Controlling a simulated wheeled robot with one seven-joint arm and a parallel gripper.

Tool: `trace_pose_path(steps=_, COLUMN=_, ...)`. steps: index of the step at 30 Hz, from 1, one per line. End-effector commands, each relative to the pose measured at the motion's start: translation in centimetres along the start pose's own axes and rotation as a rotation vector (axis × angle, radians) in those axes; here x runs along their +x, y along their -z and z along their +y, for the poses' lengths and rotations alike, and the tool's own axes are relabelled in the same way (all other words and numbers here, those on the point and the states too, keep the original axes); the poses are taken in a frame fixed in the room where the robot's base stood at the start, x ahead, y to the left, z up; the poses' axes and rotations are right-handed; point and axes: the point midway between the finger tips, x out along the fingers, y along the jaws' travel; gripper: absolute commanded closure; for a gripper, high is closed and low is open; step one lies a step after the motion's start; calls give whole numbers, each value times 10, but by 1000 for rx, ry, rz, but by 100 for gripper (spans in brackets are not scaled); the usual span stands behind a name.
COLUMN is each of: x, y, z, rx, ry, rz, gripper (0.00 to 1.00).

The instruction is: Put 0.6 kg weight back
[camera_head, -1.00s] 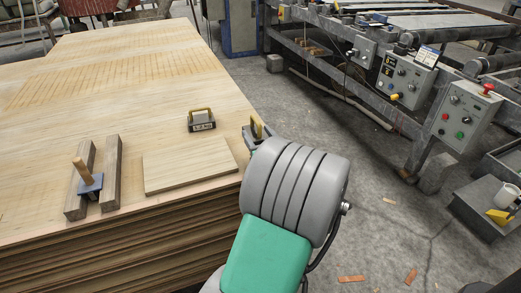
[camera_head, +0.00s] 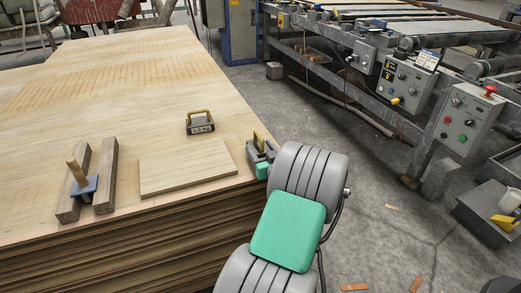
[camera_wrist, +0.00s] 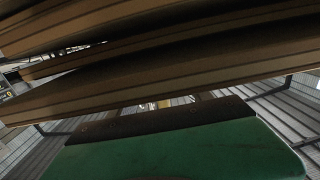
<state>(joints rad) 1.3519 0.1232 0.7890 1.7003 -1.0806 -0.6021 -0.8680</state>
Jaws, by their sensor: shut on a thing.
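My gripper (camera_head: 260,152) is at the right edge of the veneer stack (camera_head: 100,258), just right of the thin board. It is shut on a weight with a yellow handle (camera_head: 258,137). Most of that weight's body is hidden by the gripper, and I cannot read its label. I cannot tell whether it touches the stack top. A second weight (camera_head: 201,126), dark with a yellow handle and a light label too small to read surely, stands on the stack behind the thin board. The wrist view shows mostly dark sheet edges (camera_wrist: 150,70) and my green arm cover.
A thin board (camera_head: 187,167) lies near the stack's front right corner. Two wooden bars (camera_head: 105,175) and a blue tool with a wooden handle (camera_head: 79,172) lie at left. Grey machinery with control boxes (camera_head: 465,118) stands at right across the floor. The stack's middle is clear.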

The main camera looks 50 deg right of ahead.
Motion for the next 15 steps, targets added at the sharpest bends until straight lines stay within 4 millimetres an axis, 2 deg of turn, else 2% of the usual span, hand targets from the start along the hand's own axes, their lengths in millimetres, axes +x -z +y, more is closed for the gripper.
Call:
trace_pose_path(steps=1, x=0, y=-2, z=0, rx=0, ry=0, rz=0, gripper=42)
trace_pose_path(steps=9, x=0, y=-1, z=0, rx=0, ry=0, rz=0, gripper=21)
trace_pose_path(steps=15, x=0, y=-1, z=0, rx=0, ry=0, rz=0, gripper=21)
